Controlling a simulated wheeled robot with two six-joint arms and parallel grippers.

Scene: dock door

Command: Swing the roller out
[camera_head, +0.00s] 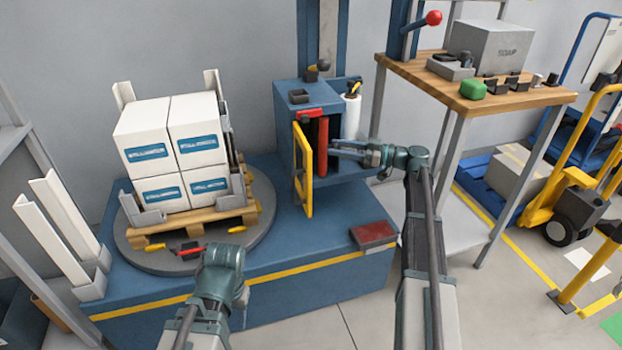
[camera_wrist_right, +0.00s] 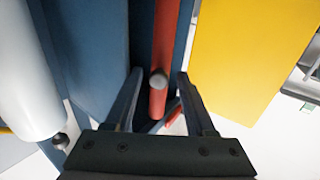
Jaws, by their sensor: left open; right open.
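The red roller (camera_head: 322,146) stands upright inside the blue carriage housing (camera_head: 290,125). Its yellow door (camera_head: 303,170) is swung open to the left. My right gripper (camera_head: 335,148) is open in front of the housing opening, reaching in from the right. In the right wrist view, the red roller (camera_wrist_right: 160,100) with a grey end shows between the spread fingers of my right gripper (camera_wrist_right: 160,98); I cannot tell whether they touch it. My left gripper (camera_head: 222,262) is low in front of the turntable, away from the roller, with its fingertips hard to make out.
White boxes (camera_head: 170,148) stand on a wooden pallet (camera_head: 190,226) on the round turntable (camera_head: 255,232). A white film roll (camera_head: 351,115) stands right of the housing. A wooden bench (camera_head: 470,90) is further right. A red block (camera_head: 373,234) lies on the blue base (camera_head: 320,265).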

